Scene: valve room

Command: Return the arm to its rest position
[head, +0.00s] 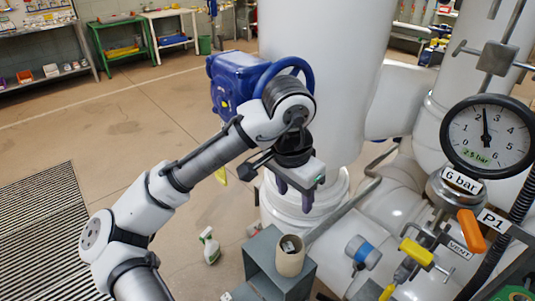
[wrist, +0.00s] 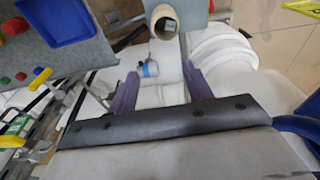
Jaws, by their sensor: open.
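My arm reaches up from the lower left in the head view and bends down at the wrist. My gripper (head: 293,199) hangs with its fingers pointing down, in front of the large white column and above the white pipework. Its two purple fingers are apart with nothing between them. In the wrist view my gripper (wrist: 158,88) also shows open and empty, with white pipe and a small blue-banded fitting (wrist: 149,69) beyond the fingertips.
A grey box (head: 266,262) with a cardboard tube (head: 290,256) stands below my gripper. A blue actuator with a handwheel (head: 235,85) is behind my wrist. The pressure gauge (head: 488,137), orange handle (head: 471,230) and yellow valve handle (head: 416,252) are at right. Floor at left is open.

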